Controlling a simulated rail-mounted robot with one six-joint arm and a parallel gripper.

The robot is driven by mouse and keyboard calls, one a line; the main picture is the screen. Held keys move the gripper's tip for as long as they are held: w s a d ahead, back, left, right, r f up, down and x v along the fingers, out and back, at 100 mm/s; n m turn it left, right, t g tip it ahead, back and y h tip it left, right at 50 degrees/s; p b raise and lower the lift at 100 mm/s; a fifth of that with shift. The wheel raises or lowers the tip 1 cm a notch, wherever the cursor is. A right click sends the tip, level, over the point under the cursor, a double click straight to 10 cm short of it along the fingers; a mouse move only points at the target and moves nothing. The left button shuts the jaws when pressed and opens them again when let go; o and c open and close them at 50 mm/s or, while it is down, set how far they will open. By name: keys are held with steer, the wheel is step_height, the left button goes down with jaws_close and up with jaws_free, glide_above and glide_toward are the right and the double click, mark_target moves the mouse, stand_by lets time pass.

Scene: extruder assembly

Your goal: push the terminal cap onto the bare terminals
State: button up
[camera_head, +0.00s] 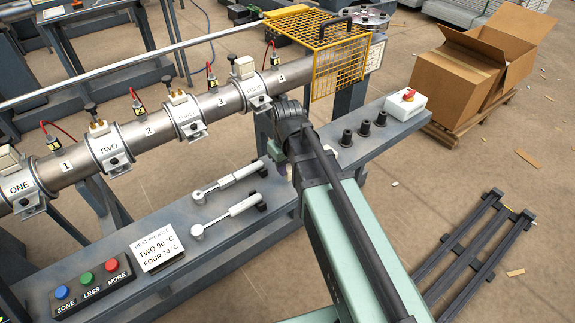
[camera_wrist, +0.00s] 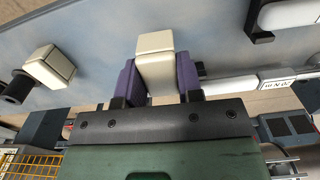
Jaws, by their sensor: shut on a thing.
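A cream terminal cap (camera_wrist: 155,62) sits between the two purple fingers of my gripper (camera_wrist: 158,75) in the wrist view. The gripper is shut on it, above or at the grey bench top. In the head view my arm hides the fingers and the held cap. Bare brass terminals show on heater band TWO (camera_head: 108,148) and on the band beside label 3 (camera_head: 186,117). Band ONE (camera_head: 20,185) and the band near label 4 (camera_head: 254,88) each carry a cream cap.
A second cream block (camera_wrist: 48,67) lies on the bench beside a black post. Two torque wrenches (camera_head: 228,182), a button box (camera_head: 92,285) and a heat profile card (camera_head: 157,248) rest on the bench (camera_head: 200,262). A yellow cage (camera_head: 338,60) stands by the barrel's right end.

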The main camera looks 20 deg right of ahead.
step_height(320, 180, up, 16)
steer(key=p, duration=1.4)
steer(key=shift+r, duration=0.2)
steer(key=shift+o, duration=1.4)
steer(key=shift+c, duration=1.4)
